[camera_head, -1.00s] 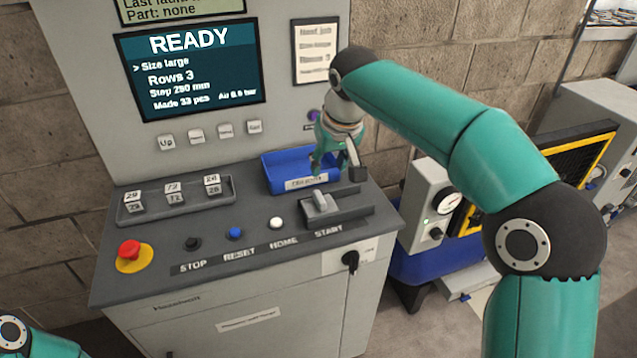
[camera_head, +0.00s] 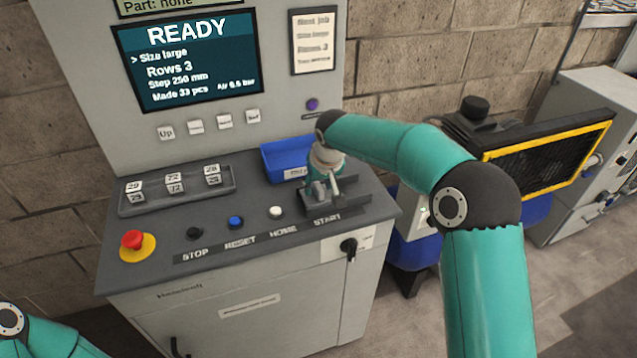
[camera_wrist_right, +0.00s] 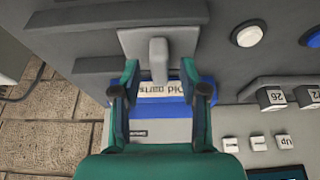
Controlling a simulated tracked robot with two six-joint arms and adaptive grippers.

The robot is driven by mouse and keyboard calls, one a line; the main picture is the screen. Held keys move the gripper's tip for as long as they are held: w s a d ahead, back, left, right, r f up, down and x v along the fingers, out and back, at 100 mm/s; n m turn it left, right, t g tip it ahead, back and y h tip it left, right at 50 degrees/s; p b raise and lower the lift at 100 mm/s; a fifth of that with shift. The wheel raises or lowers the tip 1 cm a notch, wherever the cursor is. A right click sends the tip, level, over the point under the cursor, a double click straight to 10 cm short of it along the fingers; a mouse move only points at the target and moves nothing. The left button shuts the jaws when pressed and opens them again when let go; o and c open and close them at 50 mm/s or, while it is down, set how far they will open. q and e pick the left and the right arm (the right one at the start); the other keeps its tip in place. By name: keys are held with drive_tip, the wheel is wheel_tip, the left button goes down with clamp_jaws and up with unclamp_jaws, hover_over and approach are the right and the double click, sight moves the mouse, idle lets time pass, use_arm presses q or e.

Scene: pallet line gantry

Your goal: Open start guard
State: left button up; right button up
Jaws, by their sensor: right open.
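The start guard is a light grey plate (camera_wrist_right: 130,41) with a raised tab (camera_wrist_right: 158,58), seen at the top of the right wrist view. It sits over the START position on the console. My right gripper (camera_wrist_right: 160,90) is open, with its two fingers on either side of the tab's lower end and gaps to it. In the head view the right gripper (camera_head: 324,194) points down at the START label and largely hides the guard. I cannot tell whether a finger touches it. The guard looks closed. My left gripper is out of view; only part of that arm shows at bottom left.
A blue bin (camera_head: 283,160) stands just behind the guard. White HOME (camera_head: 276,212), blue RESET (camera_head: 236,222) and black STOP (camera_head: 194,233) buttons lie to its left. A red emergency button (camera_head: 133,240) is further left. The screen (camera_head: 188,60) reads READY.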

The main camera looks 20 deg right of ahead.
drive_tip(key=shift+w+f, duration=0.15)
drive_tip(key=shift+f, duration=0.3)
clamp_jaws()
